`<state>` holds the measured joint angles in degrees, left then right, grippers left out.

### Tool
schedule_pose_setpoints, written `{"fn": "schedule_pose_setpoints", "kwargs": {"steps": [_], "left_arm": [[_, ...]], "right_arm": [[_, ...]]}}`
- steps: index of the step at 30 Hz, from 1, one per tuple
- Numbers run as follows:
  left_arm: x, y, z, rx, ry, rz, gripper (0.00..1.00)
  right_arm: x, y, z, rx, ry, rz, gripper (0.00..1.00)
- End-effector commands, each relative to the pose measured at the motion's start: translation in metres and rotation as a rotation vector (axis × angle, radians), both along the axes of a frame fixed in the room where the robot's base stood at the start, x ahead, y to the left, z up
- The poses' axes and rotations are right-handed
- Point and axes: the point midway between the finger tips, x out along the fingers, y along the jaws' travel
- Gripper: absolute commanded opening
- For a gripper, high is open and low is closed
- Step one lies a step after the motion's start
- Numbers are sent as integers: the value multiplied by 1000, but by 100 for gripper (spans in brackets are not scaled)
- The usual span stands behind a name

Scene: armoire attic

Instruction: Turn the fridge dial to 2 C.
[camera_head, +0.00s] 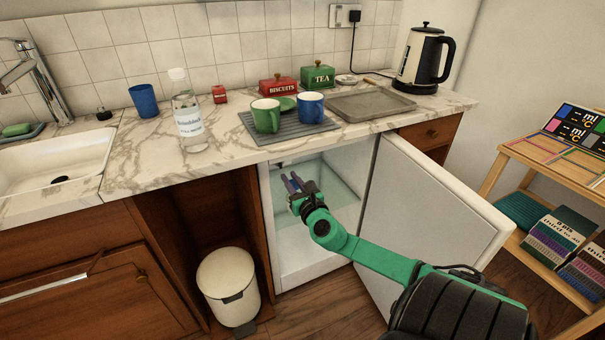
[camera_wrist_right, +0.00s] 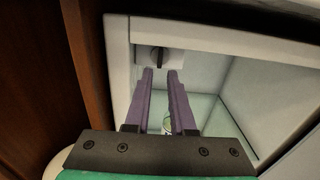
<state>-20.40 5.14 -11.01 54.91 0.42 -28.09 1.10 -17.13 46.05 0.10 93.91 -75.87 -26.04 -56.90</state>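The small fridge (camera_head: 265,225) under the counter stands open, its white door (camera_head: 425,205) swung out to the right. The dark fridge dial (camera_wrist_right: 157,57) is on a pale box at the upper back left of the interior in the right wrist view. No numbers on it are readable. My right gripper (camera_head: 291,182) is at the fridge opening, its purple fingers (camera_wrist_right: 160,76) pointing inward. The fingers are apart with nothing between them, and their tips appear just below the dial, apparently short of it. My left gripper is not in view.
A glass shelf (camera_wrist_right: 205,110) with a small jar (camera_wrist_right: 167,124) lies below the fingers. The counter (camera_head: 150,170) edge is above the opening. A wooden cabinet wall (camera_wrist_right: 85,60) bounds the left. A cream bin (camera_head: 228,285) stands at lower left.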

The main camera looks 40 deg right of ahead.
Motion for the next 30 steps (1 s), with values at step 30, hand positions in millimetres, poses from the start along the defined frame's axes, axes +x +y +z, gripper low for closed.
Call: {"fn": "schedule_pose_setpoints", "kwargs": {"steps": [30], "left_arm": [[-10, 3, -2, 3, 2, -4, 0]], "right_arm": [[-85, 30, 0, 0, 1, 0, 22]]}}
